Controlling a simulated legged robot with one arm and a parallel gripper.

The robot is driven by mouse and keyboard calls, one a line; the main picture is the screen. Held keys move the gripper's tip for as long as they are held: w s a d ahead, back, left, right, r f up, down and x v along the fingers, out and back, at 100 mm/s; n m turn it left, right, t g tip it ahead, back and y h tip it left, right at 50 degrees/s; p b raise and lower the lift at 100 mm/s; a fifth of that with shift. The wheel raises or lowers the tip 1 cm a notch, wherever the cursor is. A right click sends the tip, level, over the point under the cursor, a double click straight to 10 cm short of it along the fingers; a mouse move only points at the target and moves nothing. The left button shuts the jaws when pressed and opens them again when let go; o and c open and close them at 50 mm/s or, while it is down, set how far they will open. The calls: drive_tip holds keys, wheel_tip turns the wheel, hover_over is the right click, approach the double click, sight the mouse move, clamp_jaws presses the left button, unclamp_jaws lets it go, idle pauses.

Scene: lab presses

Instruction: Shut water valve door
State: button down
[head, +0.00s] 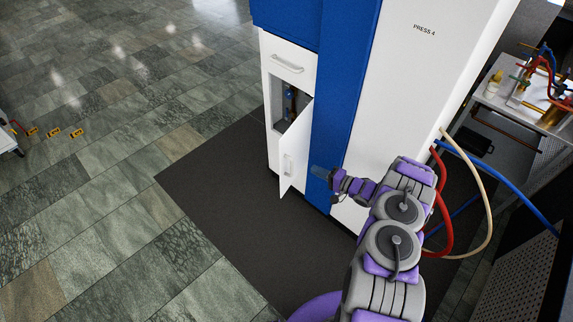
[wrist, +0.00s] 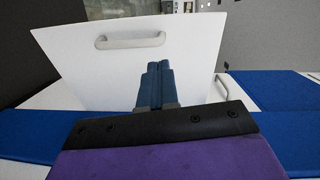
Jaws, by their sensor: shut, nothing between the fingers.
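The white water valve door (head: 295,147) stands open, swung out from the lower part of the press cabinet. Its pale handle (head: 287,165) is on the outer face. Behind it the compartment (head: 279,91) shows dark, with pipework inside. My gripper (head: 318,171) is shut and empty, to the right of the door in the head view, in front of the blue panel. In the wrist view the door (wrist: 80,65) fills the upper middle with its handle (wrist: 130,41) facing me. My blue fingertips (wrist: 154,70) are together in front of it; I cannot tell whether they touch it.
The press (head: 400,80) with a blue stripe stands behind the door, with a drawer (head: 288,62) above the compartment. Red, cream and blue hoses (head: 487,190) hang at the right beside a cart (head: 500,95).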

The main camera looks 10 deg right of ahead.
drive_tip(key=s+f+y, duration=0.1)
drive_tip(key=s+f, duration=0.1)
drive_tip(key=s, duration=0.1)
drive_tip(key=b, duration=0.4)
approach(280, 162)
drive_tip(key=x, duration=0.5)
drive_tip(key=shift+w+a+f, duration=0.25)
drive_tip(key=shift+w+a, duration=0.25)
drive_tip(key=shift+w, duration=0.15)
drive_tip(key=shift+a, duration=0.1)
drive_tip(key=shift+a, duration=0.1)
drive_tip(key=shift+r+m, duration=0.1)
drive_tip(key=shift+m, duration=0.2)
